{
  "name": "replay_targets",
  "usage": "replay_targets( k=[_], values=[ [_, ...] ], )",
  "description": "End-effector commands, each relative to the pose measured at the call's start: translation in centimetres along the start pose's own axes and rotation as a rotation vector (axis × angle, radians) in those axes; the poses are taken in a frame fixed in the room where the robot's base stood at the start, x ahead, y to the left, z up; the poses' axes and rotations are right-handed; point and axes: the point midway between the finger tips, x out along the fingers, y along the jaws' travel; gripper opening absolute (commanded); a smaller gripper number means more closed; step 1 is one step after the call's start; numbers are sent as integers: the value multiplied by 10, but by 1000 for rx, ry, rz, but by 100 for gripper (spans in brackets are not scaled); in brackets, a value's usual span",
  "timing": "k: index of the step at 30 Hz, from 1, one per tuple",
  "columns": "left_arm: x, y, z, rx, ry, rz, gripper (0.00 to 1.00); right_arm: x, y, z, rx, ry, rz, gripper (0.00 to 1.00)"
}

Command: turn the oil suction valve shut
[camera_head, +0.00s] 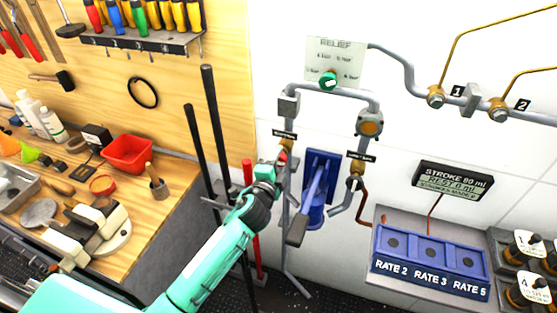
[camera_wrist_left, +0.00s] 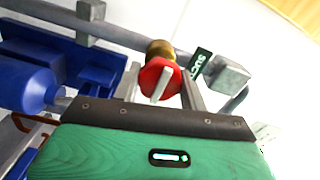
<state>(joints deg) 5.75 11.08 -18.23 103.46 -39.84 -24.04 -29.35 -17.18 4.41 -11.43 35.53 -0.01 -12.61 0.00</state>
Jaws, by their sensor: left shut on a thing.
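The suction valve has a red handle (camera_head: 283,156) below a small black label (camera_head: 284,135) on the grey pipe, left of the blue pump. In the left wrist view the red handle (camera_wrist_left: 153,72), with a pale grey bar across its face and a brass body (camera_wrist_left: 160,47) behind, sits between the fingers. My left gripper (camera_head: 277,168) reaches it from lower left and is shut on this handle; it also shows in the left wrist view (camera_wrist_left: 161,91). The gripper hides part of the valve in the head view. My right gripper is not in view.
A blue pump (camera_head: 318,190) with a grey lever stands just right of the valve. A second labelled valve (camera_head: 357,168) is beyond it. A green relief knob (camera_head: 328,82) sits above. Black and red upright bars (camera_head: 213,120) stand left, near the wooden workbench (camera_head: 165,205).

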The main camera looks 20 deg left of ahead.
Motion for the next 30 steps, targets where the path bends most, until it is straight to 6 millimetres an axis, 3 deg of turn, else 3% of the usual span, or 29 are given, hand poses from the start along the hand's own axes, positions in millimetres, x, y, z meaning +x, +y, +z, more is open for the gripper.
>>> replay_targets(
  k=[11,12,15,24,30],
  values=[
    [0,0,0,6,0,0,20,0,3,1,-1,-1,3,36],
    [0,0,0,6,0,0,51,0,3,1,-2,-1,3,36],
    [0,0,0,5,0,0,65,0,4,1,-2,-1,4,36],
    [-2,1,0,4,0,0,65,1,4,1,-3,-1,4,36],
    [-22,4,0,3,0,1,65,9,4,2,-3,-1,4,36]
  ],
)
